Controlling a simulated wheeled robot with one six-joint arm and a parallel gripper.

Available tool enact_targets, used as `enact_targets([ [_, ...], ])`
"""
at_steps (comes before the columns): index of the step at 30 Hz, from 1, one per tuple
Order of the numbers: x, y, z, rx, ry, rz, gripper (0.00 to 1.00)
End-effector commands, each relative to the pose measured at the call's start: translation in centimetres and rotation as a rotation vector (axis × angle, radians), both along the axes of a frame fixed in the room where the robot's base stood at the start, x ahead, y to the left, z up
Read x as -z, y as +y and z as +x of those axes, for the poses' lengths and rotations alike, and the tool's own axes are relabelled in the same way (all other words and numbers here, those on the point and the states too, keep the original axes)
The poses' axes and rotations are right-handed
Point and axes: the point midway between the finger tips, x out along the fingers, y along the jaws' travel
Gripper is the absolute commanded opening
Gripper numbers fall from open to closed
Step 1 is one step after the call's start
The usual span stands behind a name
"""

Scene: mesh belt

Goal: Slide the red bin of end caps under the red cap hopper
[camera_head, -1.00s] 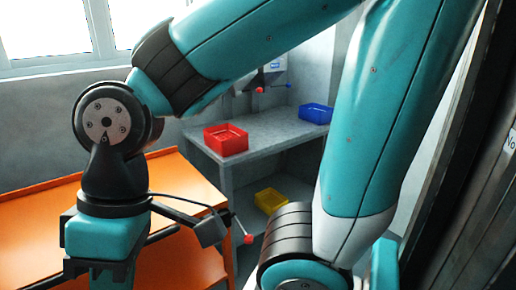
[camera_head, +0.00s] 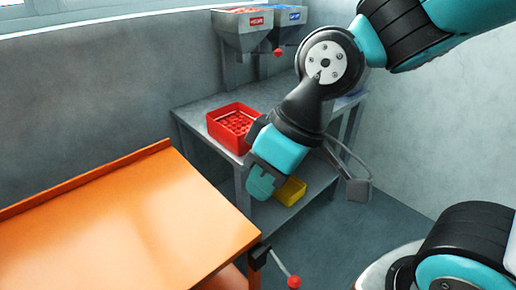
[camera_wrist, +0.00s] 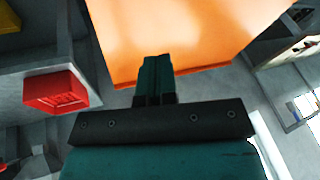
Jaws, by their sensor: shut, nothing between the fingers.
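The red bin (camera_head: 213,133) stands on the grey bench, at its front left part, with round red caps inside. It also shows in the wrist view (camera_wrist: 58,92), to the left of my fingers. The red cap hopper (camera_head: 243,32), grey with red contents and a red label, hangs at the back of the bench, behind the bin. My gripper (camera_head: 262,184) is shut and empty, pointing down in front of the bench and right of the bin. In the wrist view my fingers (camera_wrist: 155,68) are together, touching nothing.
A blue-labelled hopper (camera_head: 288,27) is right of the red one. A blue bin (camera_head: 347,101) is mostly hidden behind my arm. A yellow bin (camera_head: 292,191) sits on the lower shelf. An orange table (camera_head: 130,225) with a red-knobbed lever (camera_head: 293,282) stands front left.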

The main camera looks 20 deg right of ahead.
Motion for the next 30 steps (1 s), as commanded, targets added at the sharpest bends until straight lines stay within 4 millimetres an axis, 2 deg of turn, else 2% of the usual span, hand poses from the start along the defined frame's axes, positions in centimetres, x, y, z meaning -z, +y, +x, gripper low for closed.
enact_targets([
  [1,2.0,0.1,2.1,0.010,-0.052,0.010,0.00],
  [6,8.0,-1.6,10.6,0.025,-0.375,-0.028,0.00],
  [9,11.3,-3.6,14.8,0.001,-0.587,-0.117,0.00],
  [13,15.1,-6.2,18.5,-0.082,-0.859,-0.284,0.00],
  [16,17.5,-7.9,20.1,-0.179,-1.060,-0.436,0.00],
  [19,19.4,-9.0,20.6,-0.288,-1.241,-0.578,0.00],
  [24,21.0,-9.3,19.8,-0.461,-1.492,-0.760,0.00],
  [30,21.6,-9.1,18.7,-0.553,-1.632,-0.858,0.00],
])
